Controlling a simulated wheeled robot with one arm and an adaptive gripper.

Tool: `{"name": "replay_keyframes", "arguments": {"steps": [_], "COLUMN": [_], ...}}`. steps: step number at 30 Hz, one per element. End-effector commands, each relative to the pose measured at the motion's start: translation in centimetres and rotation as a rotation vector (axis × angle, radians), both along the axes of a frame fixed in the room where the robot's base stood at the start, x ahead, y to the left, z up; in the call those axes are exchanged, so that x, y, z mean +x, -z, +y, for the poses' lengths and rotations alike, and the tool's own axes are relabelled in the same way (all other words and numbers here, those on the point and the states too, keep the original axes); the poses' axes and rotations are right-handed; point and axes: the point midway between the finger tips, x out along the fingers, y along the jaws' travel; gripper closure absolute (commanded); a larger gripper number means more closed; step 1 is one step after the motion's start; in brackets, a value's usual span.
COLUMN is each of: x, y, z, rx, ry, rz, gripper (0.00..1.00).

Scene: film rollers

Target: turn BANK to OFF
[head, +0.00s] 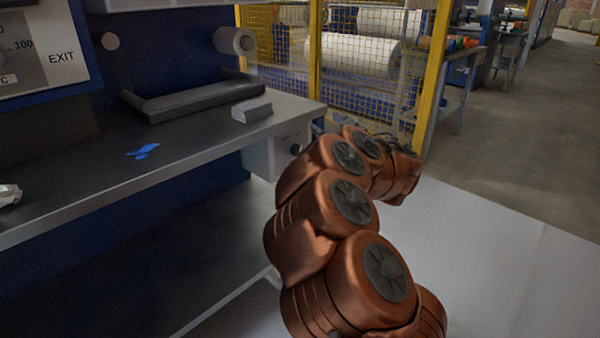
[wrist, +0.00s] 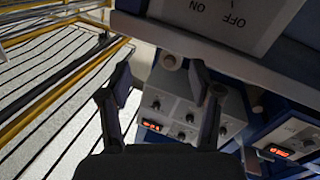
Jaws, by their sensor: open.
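In the wrist view, a pale panel (wrist: 245,22) at the top carries the words ON and OFF, upside down. No word BANK can be read there, and no whole switch shows on the panel's visible part. In the head view, a grey box (head: 262,160) with a dark round knob (head: 295,149) hangs under the bench's right end; its lettering is too small to read. My gripper (wrist: 160,68) is open and empty, its two fingers apart and below the ON/OFF panel in the picture. In the head view its fingers cannot be made out behind my arm.
A yellow-framed mesh fence (head: 365,75) stands behind. Control boxes with knobs and red displays (wrist: 180,115) lie beyond my fingers. Floor at right is clear.

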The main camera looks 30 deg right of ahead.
Motion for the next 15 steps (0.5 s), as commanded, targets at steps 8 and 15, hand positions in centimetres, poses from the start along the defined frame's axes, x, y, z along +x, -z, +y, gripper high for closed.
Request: {"name": "replay_keyframes", "arguments": {"steps": [8,15], "x": [-0.9,-0.4], "y": [8.6,9.6], "z": [2.5,3.3], "rx": [0.109,0.134], "ry": [-0.24,-0.283], "rz": [0.019,0.022], "gripper": [0.36,0.36]}}
